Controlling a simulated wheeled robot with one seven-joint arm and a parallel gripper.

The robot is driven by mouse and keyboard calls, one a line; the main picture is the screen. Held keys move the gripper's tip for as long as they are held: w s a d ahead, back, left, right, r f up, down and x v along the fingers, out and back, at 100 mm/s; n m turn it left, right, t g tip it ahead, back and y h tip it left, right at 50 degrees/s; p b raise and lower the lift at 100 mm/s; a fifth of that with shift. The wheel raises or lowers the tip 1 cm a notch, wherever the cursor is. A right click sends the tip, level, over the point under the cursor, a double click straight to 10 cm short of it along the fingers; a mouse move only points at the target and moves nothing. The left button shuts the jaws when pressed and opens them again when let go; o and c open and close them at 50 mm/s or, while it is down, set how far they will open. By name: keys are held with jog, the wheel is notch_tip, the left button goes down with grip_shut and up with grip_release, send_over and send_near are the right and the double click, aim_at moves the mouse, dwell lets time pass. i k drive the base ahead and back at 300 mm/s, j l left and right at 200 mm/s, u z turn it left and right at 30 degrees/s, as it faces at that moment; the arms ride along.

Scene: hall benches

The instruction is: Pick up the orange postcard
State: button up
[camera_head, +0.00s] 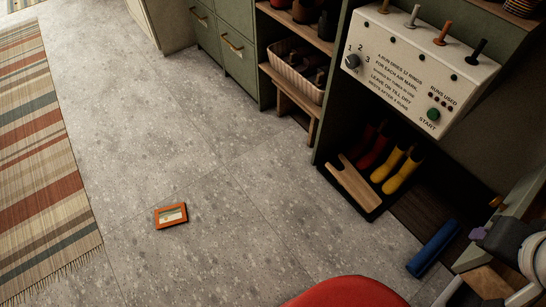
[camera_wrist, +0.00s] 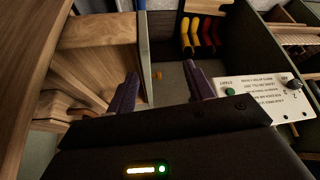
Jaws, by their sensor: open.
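An orange postcard (camera_head: 171,215) with a pale picture in its middle lies flat on the grey floor, left of centre in the head view. It is not visible in the wrist view. My gripper (camera_wrist: 161,78) shows two purple fingers spread apart with nothing between them in the wrist view. It faces the boot bay and the white control panel (camera_wrist: 262,100). In the head view, my arm is at the right edge, far from the postcard, and the fingers are hard to make out there.
A striped rug (camera_head: 45,150) lies at the left. Green cabinets (camera_head: 226,45) and shelves stand at the back. Red and yellow boots (camera_head: 397,168) stand in a low bay below the panel (camera_head: 420,65). A blue roll (camera_head: 433,249) lies at the right. Floor around the postcard is clear.

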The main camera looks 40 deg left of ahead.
aim_at(176, 214)
jog(key=i+j+u, duration=0.15)
jog(key=j, duration=0.25)
jog(key=i+j+u, duration=0.15)
jog(key=j, duration=0.3)
jog(key=u, duration=2.75)
jog(key=j, duration=0.1)
